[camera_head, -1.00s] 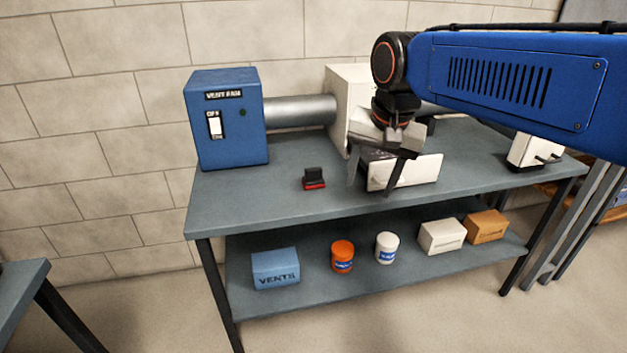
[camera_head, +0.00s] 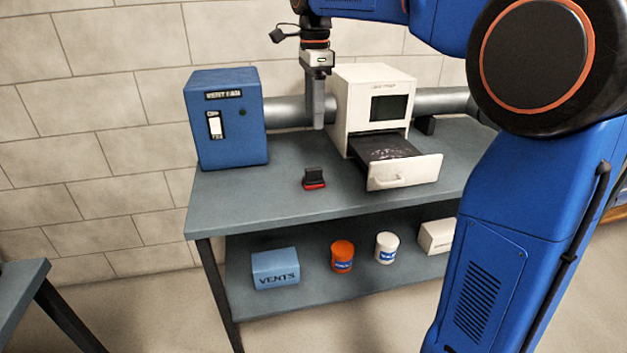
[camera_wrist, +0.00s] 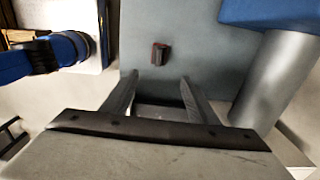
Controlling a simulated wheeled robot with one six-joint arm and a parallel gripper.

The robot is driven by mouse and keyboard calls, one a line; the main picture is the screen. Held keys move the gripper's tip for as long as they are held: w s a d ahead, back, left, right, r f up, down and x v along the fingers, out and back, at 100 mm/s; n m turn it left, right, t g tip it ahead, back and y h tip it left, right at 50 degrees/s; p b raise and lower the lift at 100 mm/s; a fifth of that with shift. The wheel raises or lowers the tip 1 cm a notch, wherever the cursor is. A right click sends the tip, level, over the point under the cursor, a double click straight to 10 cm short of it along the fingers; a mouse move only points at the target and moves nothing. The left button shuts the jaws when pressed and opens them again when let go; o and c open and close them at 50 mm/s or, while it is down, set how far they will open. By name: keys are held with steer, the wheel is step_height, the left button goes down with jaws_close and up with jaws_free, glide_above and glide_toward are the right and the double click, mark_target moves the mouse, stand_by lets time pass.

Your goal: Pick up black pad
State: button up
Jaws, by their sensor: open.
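The black pad (camera_head: 314,176), a small black block with a red lower edge, sits on the grey bench top, left of the open drawer. It also shows in the wrist view (camera_wrist: 160,53), beyond my fingertips and roughly centred between them. My gripper (camera_head: 319,122) hangs pointing down, above and behind the pad, in front of the silver duct. In the wrist view its two fingers (camera_wrist: 158,84) are spread apart with nothing between them. The gripper is apart from the pad.
A blue fan box (camera_head: 226,120) stands left, joined by a silver duct (camera_head: 290,111) to a white housing (camera_head: 350,110). Its drawer (camera_head: 404,172) sticks out to the pad's right. The lower shelf holds a blue box (camera_head: 275,268) and jars. Bench top around the pad is clear.

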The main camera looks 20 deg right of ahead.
mark_target(313, 168)
step_height(313, 168, down, 17)
steer(key=shift+s+a+f, duration=0.1)
steer(key=shift+s+a, duration=0.05)
stand_by(0.6)
steer(key=c, duration=1.1)
